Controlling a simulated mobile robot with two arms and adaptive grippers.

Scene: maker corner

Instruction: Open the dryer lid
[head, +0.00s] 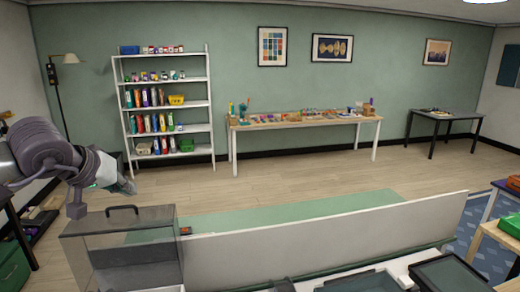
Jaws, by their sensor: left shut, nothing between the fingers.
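The dryer (140,262) looks like a smoky see-through box at the lower left of the head view. Its flat grey lid (90,223) lies level on top, and it looks closed. A dark bar handle (122,208) stands up from the lid. My left gripper (126,184) is above and behind the handle in the picture, apart from it. It is shut and holds nothing. My right gripper is not in view.
A long pale panel (330,232) runs to the right of the dryer, with a green surface (290,211) behind it. Dark trays (445,274) lie at the lower right. A shelf rack (208,90) and a craft table (300,121) stand far back. The wooden floor between is clear.

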